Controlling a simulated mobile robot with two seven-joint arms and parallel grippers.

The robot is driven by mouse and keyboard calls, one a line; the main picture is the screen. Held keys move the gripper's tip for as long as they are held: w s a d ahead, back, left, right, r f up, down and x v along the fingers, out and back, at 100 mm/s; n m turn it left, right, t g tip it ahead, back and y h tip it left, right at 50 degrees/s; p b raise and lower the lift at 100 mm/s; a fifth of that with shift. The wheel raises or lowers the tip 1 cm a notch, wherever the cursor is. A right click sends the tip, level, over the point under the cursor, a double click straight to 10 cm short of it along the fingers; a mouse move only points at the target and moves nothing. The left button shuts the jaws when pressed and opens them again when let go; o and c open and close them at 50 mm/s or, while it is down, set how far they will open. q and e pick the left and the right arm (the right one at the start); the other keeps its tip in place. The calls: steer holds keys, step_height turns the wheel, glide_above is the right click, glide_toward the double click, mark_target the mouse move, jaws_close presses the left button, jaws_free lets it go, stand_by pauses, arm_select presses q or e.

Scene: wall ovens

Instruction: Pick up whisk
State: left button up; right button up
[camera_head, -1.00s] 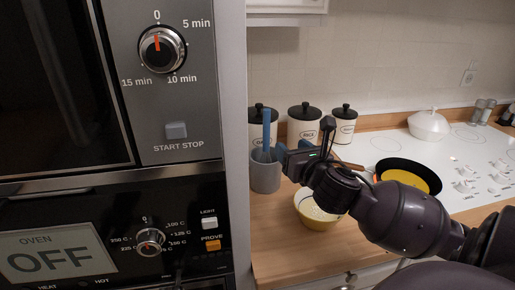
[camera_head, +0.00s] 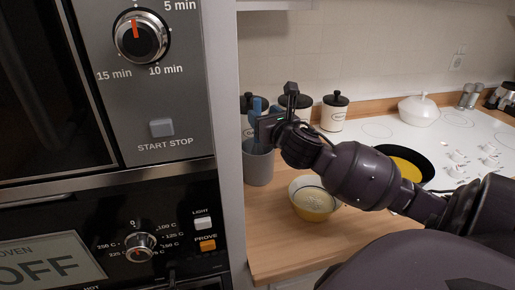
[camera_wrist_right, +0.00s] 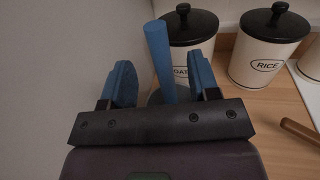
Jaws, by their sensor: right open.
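A blue upright handle (camera_head: 256,106) sticks up out of a grey utensil crock (camera_head: 258,166) on the wooden counter, beside the oven cabinet. I take it for the whisk's; its lower end is hidden in the crock. My right gripper (camera_head: 265,126) is at the top of the crock. In the right wrist view my right gripper (camera_wrist_right: 160,84) is open, its two blue-padded fingers on either side of the blue handle (camera_wrist_right: 158,50), with gaps visible on both sides. My left gripper is not in view.
Black-lidded canisters (camera_head: 333,114) stand behind the crock; one labelled RICE (camera_wrist_right: 266,48) is near the fingers. A yellow bowl (camera_head: 312,204) sits on the counter in front. A dark pan (camera_head: 424,162) and white pot (camera_head: 420,108) are on the white cooktop. The oven cabinet wall (camera_head: 228,130) is close on the left.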

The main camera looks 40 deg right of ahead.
mark_target(259, 111)
steer(key=x, duration=0.4)
steer(key=shift+r, duration=0.1)
steer(key=c, duration=1)
